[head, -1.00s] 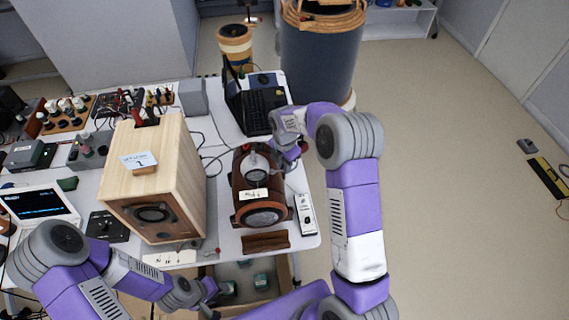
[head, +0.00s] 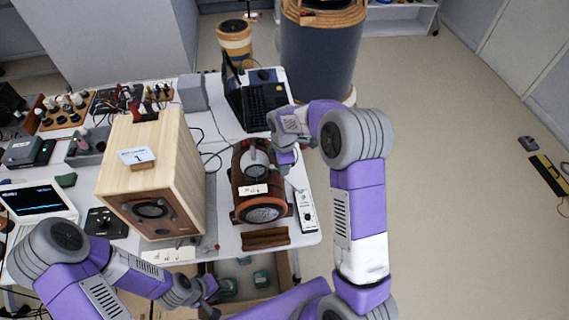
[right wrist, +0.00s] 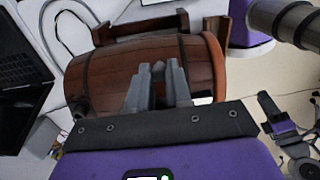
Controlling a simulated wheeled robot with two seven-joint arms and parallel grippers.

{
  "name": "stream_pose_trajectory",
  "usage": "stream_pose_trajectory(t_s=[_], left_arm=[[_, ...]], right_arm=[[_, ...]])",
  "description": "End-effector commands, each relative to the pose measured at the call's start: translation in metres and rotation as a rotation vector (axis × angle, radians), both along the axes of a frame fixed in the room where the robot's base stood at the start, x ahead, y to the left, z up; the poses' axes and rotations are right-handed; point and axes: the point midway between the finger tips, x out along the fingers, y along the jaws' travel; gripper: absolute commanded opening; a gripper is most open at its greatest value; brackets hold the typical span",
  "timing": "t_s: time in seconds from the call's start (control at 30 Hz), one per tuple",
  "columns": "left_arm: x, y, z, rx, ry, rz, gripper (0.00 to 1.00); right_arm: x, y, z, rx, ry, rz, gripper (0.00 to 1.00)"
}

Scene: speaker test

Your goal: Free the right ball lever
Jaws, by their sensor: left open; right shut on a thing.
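A brown barrel-shaped speaker (head: 244,206) lies on the table with a round grille facing the front and a white label on top. It fills the middle of the right wrist view (right wrist: 110,75). My right gripper (head: 283,168) is at the barrel's right side. In the right wrist view its fingers (right wrist: 158,78) are close together at the barrel's side, shut on a small grey piece (right wrist: 158,67), apparently the right ball lever; the fingers hide most of it. My left gripper (head: 208,291) is open, low in the head view near the table's front edge, away from the barrel.
A wooden box speaker (head: 150,180) marked 1 stands left of the barrel. A white remote-like device (head: 306,211) lies close on its right, and a brown wooden block (head: 265,238) in front. An open crate (head: 283,268) sits below the front edge.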

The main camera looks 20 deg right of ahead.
Motion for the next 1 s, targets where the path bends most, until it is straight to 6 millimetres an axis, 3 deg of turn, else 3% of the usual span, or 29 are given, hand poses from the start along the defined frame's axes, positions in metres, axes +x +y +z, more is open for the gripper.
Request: stream_pose_trajectory(t_s=[0.5,1.0], left_arm=[[0.0,0.0,-0.008,0.0,0.0,0.0,0.43],[0.0,0.0,-0.01,0.0,0.0,0.0,0.43]], right_arm=[[-0.008,0.017,0.001,0.0,-0.003,-0.446,0.0],[-0.01,0.025,0.001,0.001,-0.003,-0.635,0.0]])
